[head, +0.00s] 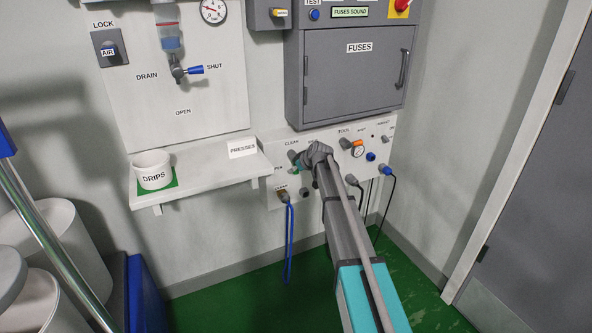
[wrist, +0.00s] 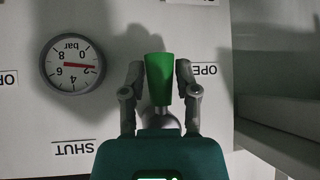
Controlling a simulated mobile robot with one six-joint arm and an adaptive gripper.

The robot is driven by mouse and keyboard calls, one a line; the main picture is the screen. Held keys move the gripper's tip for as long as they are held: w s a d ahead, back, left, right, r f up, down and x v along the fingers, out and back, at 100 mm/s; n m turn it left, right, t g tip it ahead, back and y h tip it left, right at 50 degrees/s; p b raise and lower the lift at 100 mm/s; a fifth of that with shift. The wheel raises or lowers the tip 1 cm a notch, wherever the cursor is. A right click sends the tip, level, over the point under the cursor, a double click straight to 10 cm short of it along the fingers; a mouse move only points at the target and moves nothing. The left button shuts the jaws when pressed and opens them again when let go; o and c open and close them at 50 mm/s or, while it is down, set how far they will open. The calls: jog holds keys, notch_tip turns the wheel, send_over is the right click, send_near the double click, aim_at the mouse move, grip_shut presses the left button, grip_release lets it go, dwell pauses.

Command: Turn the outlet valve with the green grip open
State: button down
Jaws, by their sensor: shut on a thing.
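The green grip (wrist: 159,78) of the outlet valve is between the two fingers of my gripper (wrist: 160,90) in the wrist view, and the gripper is shut on it. A pale rounded valve part (wrist: 160,121) shows below the grip. An upside-down OPEN label (wrist: 205,70), partly hidden, is right of the fingers. An upside-down SHUT label (wrist: 73,148) is at lower left. In the head view my gripper (head: 306,160) is at the low wall panel, with a bit of the green grip (head: 297,168) showing at its left. My arm hides the panel around it.
A round bar gauge (wrist: 72,65) is left of the grip, its needle near 2. The fuse box (head: 352,75) hangs above the panel (head: 365,141). A shelf (head: 205,170) with a DRIPS cup (head: 153,170) is to the left. A blue cable loop (head: 289,243) hangs below the panel.

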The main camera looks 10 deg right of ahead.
jog(key=shift+s, duration=0.1)
jog(key=shift+c, duration=1.8)
grip_release()
jog(key=shift+f, duration=0.15)
jog(key=shift+s+f+y+b, duration=0.2)
jog(key=shift+f+y+b, duration=0.1)
jog(key=shift+f+b, duration=0.1)
jog(key=s+d+f+m+g+h, duration=0.1)
jog(key=s+m+g+h, duration=0.15)
jog(key=s, duration=1.25)
jog(key=s+d+f+m+g+h+p, duration=0.1)
jog(key=s+f+g, duration=0.15)
jog(key=s, duration=1.15)
jog(key=s+d+m+g+h, duration=0.1)
jog(key=s+m+g+h, duration=0.15)
jog(key=s, duration=1.25)
notch_tip(320, 180, up, 27)
jog(key=y+p, duration=0.1)
jog(key=p, duration=2.6)
jog(key=shift+w+p, duration=0.35)
jog(key=shift+f, duration=0.1)
